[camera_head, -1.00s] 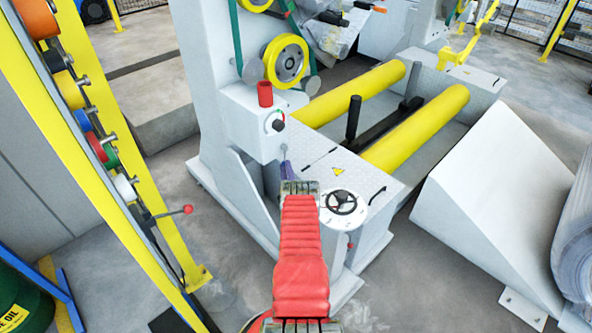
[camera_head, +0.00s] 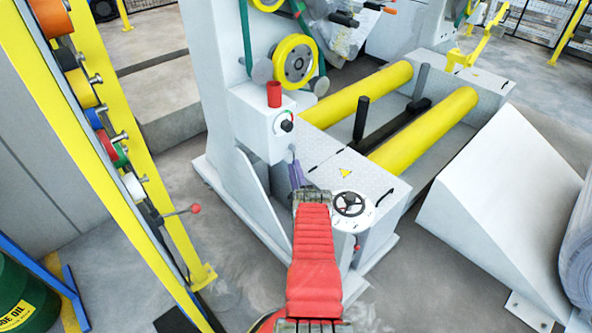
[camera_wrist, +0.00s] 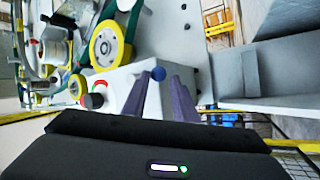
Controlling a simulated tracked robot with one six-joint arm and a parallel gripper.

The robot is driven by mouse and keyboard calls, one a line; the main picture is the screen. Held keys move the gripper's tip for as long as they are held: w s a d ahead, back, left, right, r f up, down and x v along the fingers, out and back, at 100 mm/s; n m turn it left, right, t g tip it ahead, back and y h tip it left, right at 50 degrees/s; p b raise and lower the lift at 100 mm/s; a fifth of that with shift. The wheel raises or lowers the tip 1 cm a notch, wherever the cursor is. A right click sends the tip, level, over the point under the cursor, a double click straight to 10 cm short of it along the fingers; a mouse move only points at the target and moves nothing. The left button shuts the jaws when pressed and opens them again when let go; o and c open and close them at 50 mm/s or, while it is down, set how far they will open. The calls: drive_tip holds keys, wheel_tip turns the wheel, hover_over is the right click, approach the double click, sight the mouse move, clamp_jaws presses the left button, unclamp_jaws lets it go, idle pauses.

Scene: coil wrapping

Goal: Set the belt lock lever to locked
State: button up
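A blue ball knob (camera_wrist: 158,73), which looks like a lever's end, shows in the wrist view at the side of a white control box (camera_head: 262,122). The box also shows in the wrist view (camera_wrist: 118,85). I cannot tell for sure that this is the belt lock lever, nor its setting. My gripper (camera_head: 295,163) has purple fingers and is just below the box in the head view. In the wrist view my gripper (camera_wrist: 160,82) is open, with a finger on each side of the ball. I see no contact. The lever's shaft is mostly hidden.
The box bears a black knob (camera_head: 286,126) on a coloured dial and a red cap (camera_head: 274,94). A black handwheel (camera_head: 349,204) is right of my gripper. A red-ball lever (camera_head: 195,208) sticks out from the yellow rack at left. Yellow rollers (camera_head: 425,130) lie behind.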

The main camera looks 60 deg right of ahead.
drive_tip(key=o, duration=0.3)
drive_tip(key=shift+r, duration=0.1)
drive_tip(key=shift+o, duration=0.2)
drive_tip(key=shift+s, duration=0.1)
drive_tip(key=v, duration=0.7)
drive_tip(key=shift+f, duration=0.3)
drive_tip(key=shift+a, duration=0.15)
